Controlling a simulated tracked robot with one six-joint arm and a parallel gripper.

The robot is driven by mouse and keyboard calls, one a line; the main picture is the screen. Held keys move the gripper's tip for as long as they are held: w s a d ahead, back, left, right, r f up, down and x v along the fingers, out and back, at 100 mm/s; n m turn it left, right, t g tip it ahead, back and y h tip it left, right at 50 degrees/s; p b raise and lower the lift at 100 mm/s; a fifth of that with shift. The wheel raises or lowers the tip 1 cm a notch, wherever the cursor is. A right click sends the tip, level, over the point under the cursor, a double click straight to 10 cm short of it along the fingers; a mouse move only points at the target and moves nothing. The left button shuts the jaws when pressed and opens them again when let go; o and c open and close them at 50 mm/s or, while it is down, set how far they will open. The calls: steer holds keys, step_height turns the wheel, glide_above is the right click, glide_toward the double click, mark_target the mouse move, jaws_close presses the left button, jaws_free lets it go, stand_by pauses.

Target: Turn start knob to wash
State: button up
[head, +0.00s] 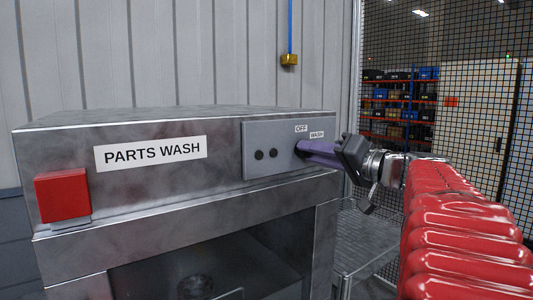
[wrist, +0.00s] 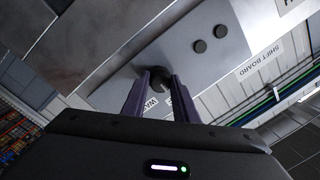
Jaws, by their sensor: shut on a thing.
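The parts washer (head: 225,140) is a grey metal cabinet labelled PARTS WASH. Its control panel (head: 262,165) at the upper right bears two dark round buttons and the labels OFF and WASH. My gripper (head: 300,150) reaches in from the right with its purple fingers at the panel, just below these labels. In the wrist view the start knob (wrist: 157,72) is a dark round piece between the fingertips, and my gripper is shut on it. The fingers hide much of the knob and part of the WASH label (wrist: 149,103). The knob's pointing direction cannot be told.
A red square block (head: 62,195) sits on the washer's front left. The washer's opening (head: 200,270) is below the panel. A mesh fence (head: 450,40) stands behind my red-sleeved arm at right. A yellow box (head: 289,59) hangs on a blue conduit above.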

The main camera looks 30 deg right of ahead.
steer(key=shift+m, duration=0.3)
steer(key=m, duration=0.5)
steer(key=m+t, duration=0.1)
steer(key=m, duration=0.5)
steer(key=shift+f+m+h, duration=0.15)
steer(key=shift+m+h, duration=0.15)
steer(key=shift+h, duration=0.1)
steer(key=o, duration=1.1)
steer(key=shift+c, duration=0.2)
steer(key=shift+a, duration=0.1)
steer(key=s+d+f, duration=0.1)
steer(key=s, duration=1.2)
steer(key=shift+s, duration=0.3)
steer(key=shift+f, duration=0.15)
